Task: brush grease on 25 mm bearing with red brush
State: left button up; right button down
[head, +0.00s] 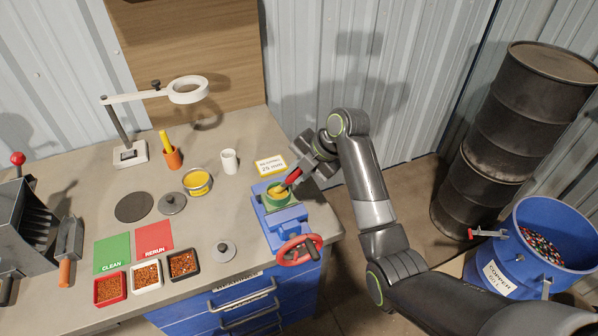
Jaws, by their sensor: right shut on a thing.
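My right gripper (304,172) is shut on the red brush (293,177), at the right side of the bench. The brush slants down to the left, with its lower end over the green and yellow round part (278,193) on the blue vise (281,222). This part seems to be the bearing with yellow grease on it; whether the bristles touch it I cannot tell. A yellow label reading 25 mm (271,165) stands just behind the vise. An open tin of yellow grease (197,182) stands left of the vise. My left gripper is out of view.
A white cup (229,161), an orange holder (173,158) with a yellow item and a ring lamp (187,90) stand at the back. Red, white and black trays (147,275) sit in front. The vise's red handwheel (297,250) is near the bench edge. A blue bin (540,248) stands right.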

jog(key=shift+r+p, duration=2.25)
jog(key=shift+r, duration=0.75)
jog(key=shift+r+p, duration=1.25)
jog(key=shift+r, duration=0.3)
